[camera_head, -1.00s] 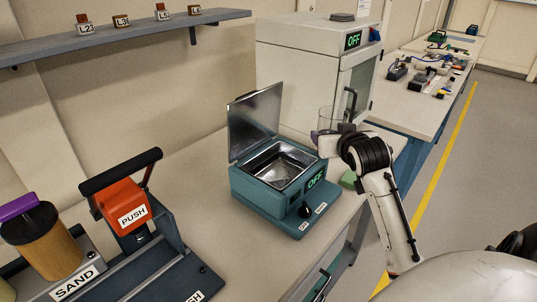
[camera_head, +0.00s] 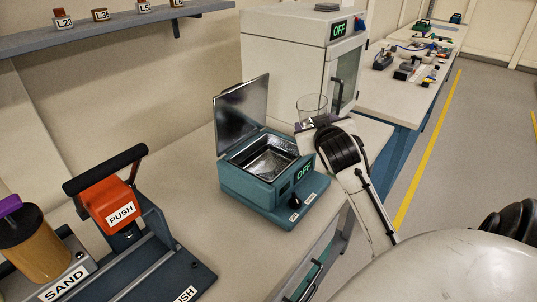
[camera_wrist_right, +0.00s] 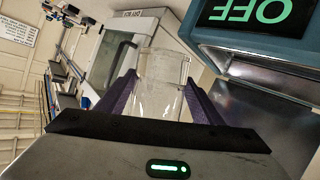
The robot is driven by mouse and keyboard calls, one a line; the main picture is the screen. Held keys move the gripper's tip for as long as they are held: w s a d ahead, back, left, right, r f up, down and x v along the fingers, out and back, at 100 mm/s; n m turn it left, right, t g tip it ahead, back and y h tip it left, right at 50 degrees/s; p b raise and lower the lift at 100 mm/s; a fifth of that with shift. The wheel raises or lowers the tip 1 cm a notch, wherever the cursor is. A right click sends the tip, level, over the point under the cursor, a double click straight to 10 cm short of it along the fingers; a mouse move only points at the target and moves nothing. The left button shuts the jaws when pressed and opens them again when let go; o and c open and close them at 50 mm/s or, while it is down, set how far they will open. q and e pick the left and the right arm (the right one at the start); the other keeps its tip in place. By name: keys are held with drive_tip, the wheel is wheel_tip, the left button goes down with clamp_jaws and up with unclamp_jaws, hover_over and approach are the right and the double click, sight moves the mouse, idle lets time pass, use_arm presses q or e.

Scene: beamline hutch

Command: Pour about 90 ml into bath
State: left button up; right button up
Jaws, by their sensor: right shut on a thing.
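The bath (camera_head: 243,187) is a teal box with an open metal basin, its lid (camera_head: 241,108) raised at the back left and a green OFF display. My right gripper (camera_head: 314,122) is shut on a clear glass beaker (camera_head: 311,104), above and to the right of the basin in the head view. The beaker looks about upright there. In the right wrist view the beaker (camera_wrist_right: 161,84) sits between two purple fingers, and part of the bath (camera_wrist_right: 250,50) shows at the upper right. I cannot tell the liquid level. My left gripper is not in view.
A white cabinet (camera_head: 285,62) with an OFF display stands behind the beaker. An orange PUSH press (camera_head: 108,205) and a SAND container (camera_head: 38,250) are at the left. A shelf (camera_head: 120,26) holds small labelled bottles. Bench space left of the bath is clear.

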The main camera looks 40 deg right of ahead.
sight(308, 119)
drive_tip(key=shift+w+a+r+n+h, duration=0.1)
drive_tip(key=shift+a+n+h, duration=0.15)
drive_tip(key=shift+n+h, duration=0.2)
drive_tip(key=n+b, duration=0.1)
drive_tip(key=b, duration=0.1)
drive_tip(key=a+n+h+b, duration=0.1)
drive_tip(key=b, duration=0.2)
drive_tip(key=shift+w+a, duration=0.3)
drive_tip(key=shift+w, duration=0.05)
drive_tip(key=shift+a+r+n+t+h+b, duration=0.15)
drive_tip(key=shift+r+n+t+h+b, duration=0.15)
drive_tip(key=shift+r+n+h+b, duration=0.45)
drive_tip(key=shift+f+n+b, duration=0.4)
drive_tip(key=shift+n+b, duration=0.2)
drive_tip(key=shift+b, duration=0.05)
drive_tip(key=shift+n+b, duration=0.3)
drive_tip(key=shift+r+t+h, duration=0.3)
drive_tip(key=shift+t, duration=0.1)
drive_tip(key=shift+n, duration=0.3)
drive_tip(key=shift+r+n+h+b, duration=0.3)
drive_tip(key=shift+r+n, duration=0.35)
drive_tip(key=shift+n, duration=0.25)
drive_tip(key=shift+r+n+t, duration=0.25)
drive_tip(key=shift+n+t, duration=0.15)
